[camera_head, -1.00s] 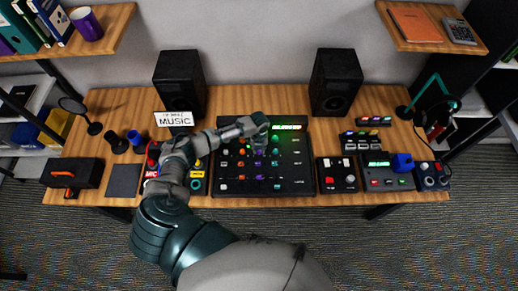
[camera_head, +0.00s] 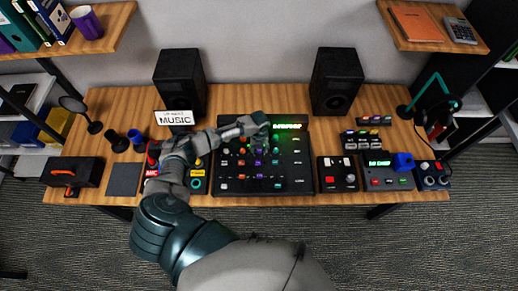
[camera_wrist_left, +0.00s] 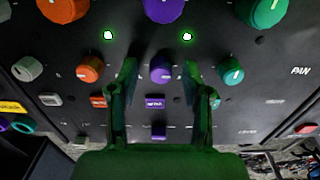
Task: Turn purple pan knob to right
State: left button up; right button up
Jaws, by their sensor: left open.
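The purple pan knob (camera_wrist_left: 161,70) is in the middle of the left wrist view, in the row level with the PAN label (camera_wrist_left: 300,70). Its white mark shows on its face. My left gripper (camera_wrist_left: 160,82) is open, with one finger on each side of this knob. I see gaps between the fingers and the knob; contact is not visible. In the head view my left gripper (camera_head: 260,124) is over the upper middle of the black mixer (camera_head: 292,175) and hides some of its knobs. My right gripper is not in view.
An orange knob (camera_wrist_left: 90,68) and a teal knob (camera_wrist_left: 230,72) flank the fingers closely. A larger purple knob (camera_wrist_left: 163,8) is above. Two black speakers (camera_head: 181,80) stand behind the mixer. A red-button box (camera_head: 337,175) stands to its right.

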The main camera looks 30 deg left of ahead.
pick_arm(q)
notch_tip(320, 180, up, 12)
jog(key=shift+f, duration=0.15)
jog(key=shift+f, duration=0.1)
dwell(0.6)
